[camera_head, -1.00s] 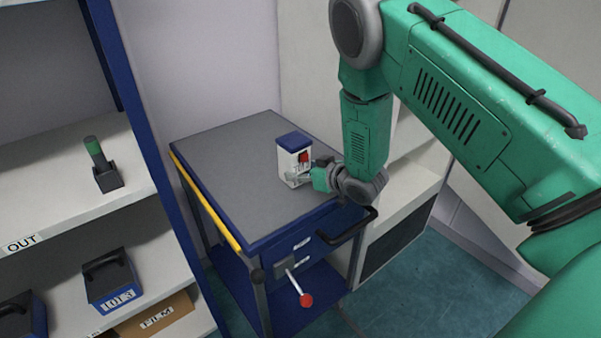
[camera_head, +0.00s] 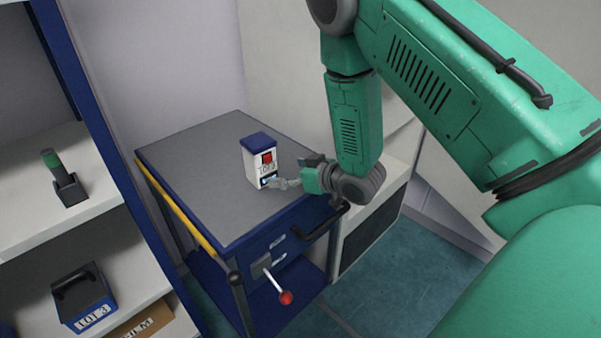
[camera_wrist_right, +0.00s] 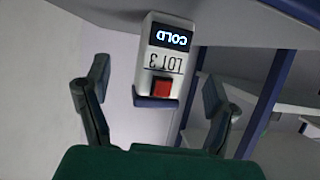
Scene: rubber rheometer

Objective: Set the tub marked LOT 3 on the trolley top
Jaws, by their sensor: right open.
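The white tub (camera_head: 255,168) with a blue lid stands upright on the grey trolley top (camera_head: 195,160), near its front right edge. In the right wrist view the tub (camera_wrist_right: 166,60) appears upside down, with a lit COLD display, LOT 3 lettering and a red square. My right gripper (camera_head: 284,181) is open at the tub's lower right front side. In the wrist view its two fingers are spread wide, with the tub beyond and between them, apart from both. My left gripper is out of view.
A blue handled box (camera_head: 84,297) marked LOT 3 and a FILM carton (camera_head: 142,324) sit on the lower left shelf. A green-topped item in a dark holder (camera_head: 70,190) is above. A red-knobbed lever (camera_head: 286,297) and a black handle project from the trolley front. Its left top is clear.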

